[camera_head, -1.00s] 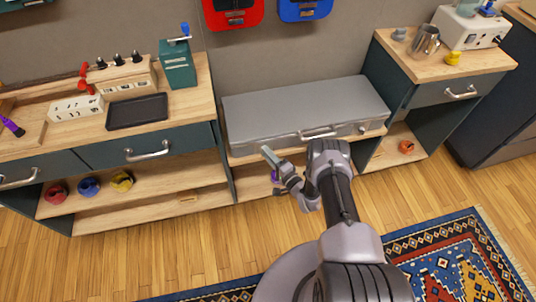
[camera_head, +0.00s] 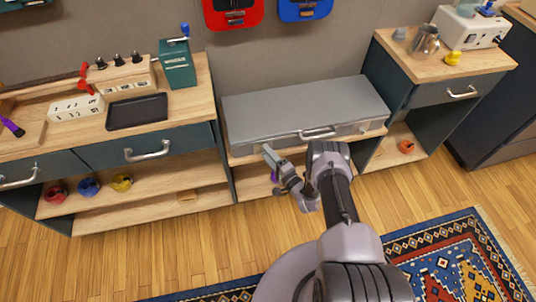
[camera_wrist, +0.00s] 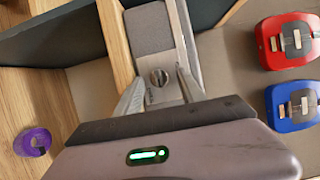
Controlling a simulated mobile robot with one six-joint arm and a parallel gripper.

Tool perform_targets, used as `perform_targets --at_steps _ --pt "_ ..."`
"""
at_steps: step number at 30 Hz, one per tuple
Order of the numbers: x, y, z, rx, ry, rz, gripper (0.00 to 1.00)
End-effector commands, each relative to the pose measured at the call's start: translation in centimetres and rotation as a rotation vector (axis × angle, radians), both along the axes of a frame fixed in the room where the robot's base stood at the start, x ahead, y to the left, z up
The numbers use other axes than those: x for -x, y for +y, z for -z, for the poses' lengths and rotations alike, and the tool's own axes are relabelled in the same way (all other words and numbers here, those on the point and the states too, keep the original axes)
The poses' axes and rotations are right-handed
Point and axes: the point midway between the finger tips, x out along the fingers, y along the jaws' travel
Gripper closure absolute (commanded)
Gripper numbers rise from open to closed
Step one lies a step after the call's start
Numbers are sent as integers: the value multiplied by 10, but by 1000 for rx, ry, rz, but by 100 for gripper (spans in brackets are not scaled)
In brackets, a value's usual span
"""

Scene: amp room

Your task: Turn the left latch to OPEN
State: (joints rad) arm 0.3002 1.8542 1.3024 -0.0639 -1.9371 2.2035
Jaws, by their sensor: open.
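A grey metal case (camera_head: 300,108) lies on the low middle shelf, with a handle (camera_head: 318,133) on its front. The right latch (camera_head: 364,130) shows as a small round piece on that front. In the wrist view a round slotted latch knob (camera_wrist: 160,77) sits on a metal plate on the case front. I take it as the left latch, which my gripper hides in the head view. My gripper (camera_wrist: 159,84) is open, its fingers on either side of the knob. I cannot tell whether they touch it. In the head view my gripper (camera_head: 269,157) is at the case's left front.
A purple round object (camera_wrist: 33,142) lies on the shelf below. A left cabinet (camera_head: 190,130) and a right cabinet (camera_head: 400,95) flank the case. Red (camera_head: 231,13) and blue (camera_head: 304,8) items hang on the wall. A patterned rug (camera_head: 450,260) covers the floor at right.

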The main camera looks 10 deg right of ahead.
Motion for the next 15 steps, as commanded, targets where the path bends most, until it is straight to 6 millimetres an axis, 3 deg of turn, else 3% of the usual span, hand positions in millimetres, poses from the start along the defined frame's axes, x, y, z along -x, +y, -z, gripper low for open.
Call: perform_targets --at_steps 7,15 --pt "17 -8 -2 0 3 4 53" --pt "92 -40 -4 -1 3 8 53"
